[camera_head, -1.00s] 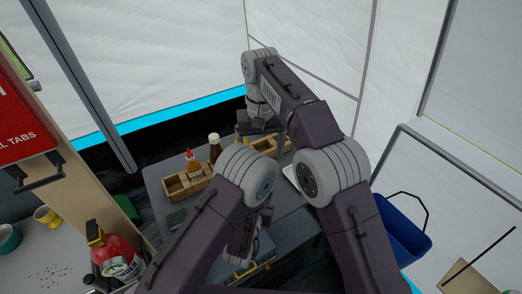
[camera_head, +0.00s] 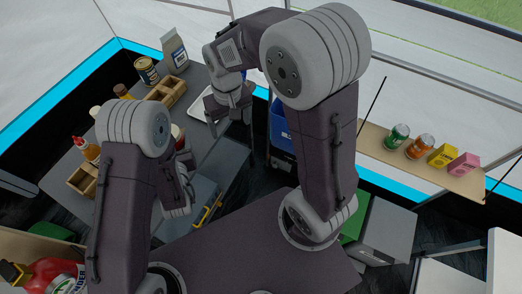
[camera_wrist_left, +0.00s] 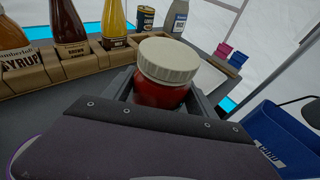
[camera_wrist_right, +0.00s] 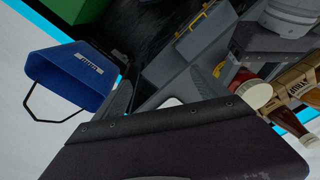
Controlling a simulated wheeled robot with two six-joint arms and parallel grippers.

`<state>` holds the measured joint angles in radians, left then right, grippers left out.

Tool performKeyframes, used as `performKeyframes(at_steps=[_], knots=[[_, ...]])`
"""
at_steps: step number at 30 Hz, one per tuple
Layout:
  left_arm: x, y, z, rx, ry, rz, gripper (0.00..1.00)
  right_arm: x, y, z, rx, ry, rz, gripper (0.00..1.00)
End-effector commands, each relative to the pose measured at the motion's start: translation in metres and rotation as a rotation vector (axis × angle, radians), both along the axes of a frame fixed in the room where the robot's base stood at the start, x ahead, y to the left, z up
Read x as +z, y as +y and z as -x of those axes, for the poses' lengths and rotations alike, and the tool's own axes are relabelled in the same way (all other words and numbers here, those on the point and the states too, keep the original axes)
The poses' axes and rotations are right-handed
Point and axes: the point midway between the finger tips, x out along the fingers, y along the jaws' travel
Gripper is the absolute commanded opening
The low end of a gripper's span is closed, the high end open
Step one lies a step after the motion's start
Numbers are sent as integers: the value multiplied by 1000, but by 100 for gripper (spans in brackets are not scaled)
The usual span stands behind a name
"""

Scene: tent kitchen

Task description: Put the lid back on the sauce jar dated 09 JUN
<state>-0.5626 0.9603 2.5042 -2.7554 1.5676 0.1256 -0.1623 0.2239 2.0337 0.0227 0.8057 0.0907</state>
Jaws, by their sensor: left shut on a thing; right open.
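A jar of red sauce (camera_wrist_left: 160,95) with a cream-white ribbed lid (camera_wrist_left: 168,61) on top stands upright in the left wrist view. My left gripper (camera_wrist_left: 165,100) is shut around the jar's body. No date shows on the visible side, and I cannot tell whether the lid is fully seated. In the head view a bit of the red jar (camera_head: 177,132) shows behind my left arm, which hides most of that gripper. The jar also shows in the right wrist view (camera_wrist_right: 258,96). My right gripper (camera_head: 222,112) is open and empty above the table's right part; its fingers show in the right wrist view (camera_wrist_right: 163,90).
Wooden crates (camera_head: 168,92) with sauce bottles stand along the grey table (camera_head: 140,118). A tin (camera_head: 147,70) and a carton (camera_head: 175,50) stand at the back. A white tray (camera_head: 203,108) lies near my right gripper. A blue bin (camera_wrist_right: 72,73) is beside the table.

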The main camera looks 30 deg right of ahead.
Motion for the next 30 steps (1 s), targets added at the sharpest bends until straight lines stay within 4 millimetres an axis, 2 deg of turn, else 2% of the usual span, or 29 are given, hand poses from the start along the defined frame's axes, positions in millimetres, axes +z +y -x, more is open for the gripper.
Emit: performKeyframes(at_steps=[1, 6, 10, 14, 30], knots=[[1, 0, 0, 0, -4, 2, 0, -9, -13, 19, -19, -1, 1, 84], [1, 0, 0, 0, -4, 2, 0, -34, -39, 71, -62, -21, 2, 84], [1, 0, 0, 0, -4, 2, 0, -44, -47, 93, -77, -26, 4, 84], [1, 0, -1, 0, -4, 2, 0, -46, -49, 100, -81, -29, 5, 84], [1, 2, -1, -4, -5, 0, 0, -46, -48, 99, -80, -27, 4, 84]])
